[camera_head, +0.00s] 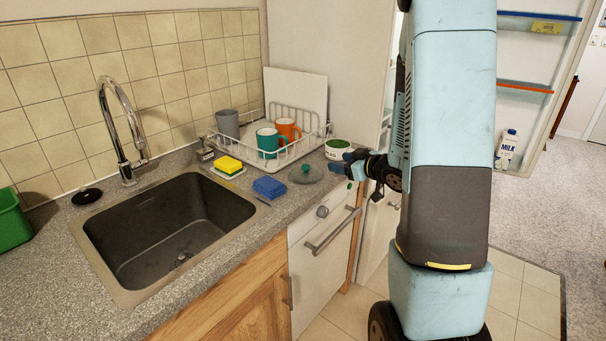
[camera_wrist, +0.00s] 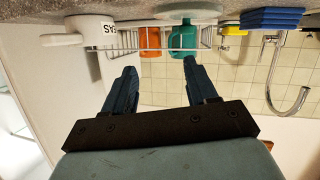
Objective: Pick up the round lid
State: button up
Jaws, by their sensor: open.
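The round lid (camera_head: 306,174) is a clear, greyish disc with a small green knob. It lies on the counter in the head view, right of the blue sponge and in front of the dish rack. My gripper (camera_head: 337,168) is just right of the lid at about counter height, pointing left towards it and apart from it as far as I can tell. In the wrist view, which is upside down, my gripper (camera_wrist: 160,68) has its two blue fingers spread with nothing between them. The lid is hard to make out there, near the top edge.
A white pot (camera_head: 338,150) with green contents stands close behind my gripper. The dish rack (camera_head: 284,148) holds a teal mug (camera_head: 268,142) and an orange mug (camera_head: 288,129). The counter's front edge is close.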

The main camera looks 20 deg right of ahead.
notch_tip(320, 180, down, 4)
jog(key=s+a+y, duration=0.1)
jog(key=s+y, duration=0.1)
jog(key=y, duration=0.2)
send_near(306, 165)
jog(key=shift+n, duration=0.3)
jog(key=w+a, duration=0.1)
jog(key=w+a+f, duration=0.1)
jog(key=w+a, duration=0.1)
jog(key=shift+f, duration=0.25)
jog(key=shift+r+x, duration=0.2)
jog(key=shift+x, duration=2.65)
jog(key=shift+w+d, duration=0.15)
jog(key=c, duration=1)
